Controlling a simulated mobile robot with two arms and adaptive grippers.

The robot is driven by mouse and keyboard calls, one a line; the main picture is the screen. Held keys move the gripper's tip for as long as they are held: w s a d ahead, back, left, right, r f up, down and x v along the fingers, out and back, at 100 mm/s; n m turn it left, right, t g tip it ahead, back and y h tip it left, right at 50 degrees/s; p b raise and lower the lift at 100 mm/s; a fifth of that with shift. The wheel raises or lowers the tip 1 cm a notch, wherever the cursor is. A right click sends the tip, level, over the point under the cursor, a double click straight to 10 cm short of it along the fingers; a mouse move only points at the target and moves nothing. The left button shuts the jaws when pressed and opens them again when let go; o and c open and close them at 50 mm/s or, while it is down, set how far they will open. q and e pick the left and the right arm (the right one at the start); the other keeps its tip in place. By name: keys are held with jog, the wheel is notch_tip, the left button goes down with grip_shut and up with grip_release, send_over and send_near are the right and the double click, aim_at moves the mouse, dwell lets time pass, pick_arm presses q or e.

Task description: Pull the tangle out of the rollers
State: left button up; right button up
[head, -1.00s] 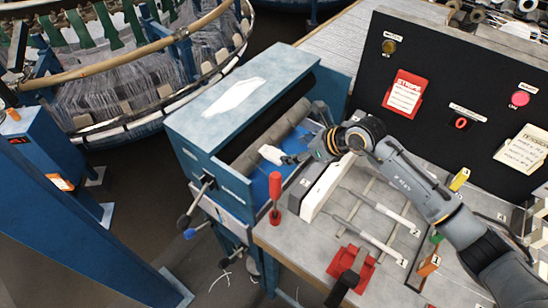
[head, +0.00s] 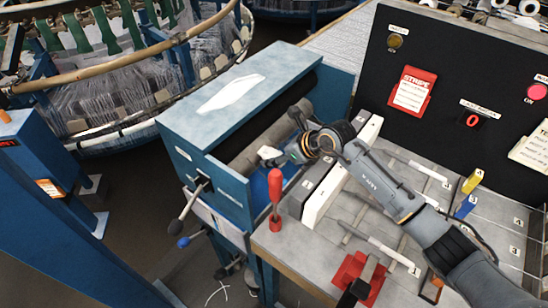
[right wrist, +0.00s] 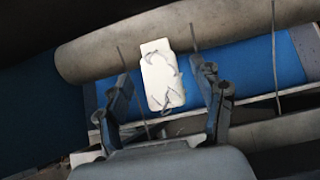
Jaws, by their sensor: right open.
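The tangle looks like a whitish, flat, tag-shaped clump with dark thread strands on it. In the right wrist view the tangle (right wrist: 162,80) lies against the lower side of a grey-beige roller (right wrist: 200,28), over a blue surface. In the head view the tangle (head: 269,153) is a small pale patch beside the rollers (head: 265,140) in the blue housing. My right gripper (head: 287,152) is at the housing's open side. In the right wrist view my right gripper (right wrist: 166,90) is open, one finger on each side of the tangle. My left gripper is out of view.
The blue housing (head: 235,85) has a crank handle (head: 190,205) at its front. A red-handled tool (head: 275,200) stands on the bench corner close to my right gripper. A dark panel (head: 455,75) rises behind the bench. A white bar (head: 340,175) lies right of the rollers.

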jog(key=shift+c, duration=0.2)
jog(key=c, duration=1.3)
jog(key=shift+c, duration=0.3)
jog(key=shift+s+d, duration=0.25)
jog(key=shift+d, duration=0.05)
jog(key=s+d, duration=0.1)
jog(key=s+d+p, duration=0.1)
jog(key=d, duration=0.1)
jog(key=shift+s+r, duration=0.1)
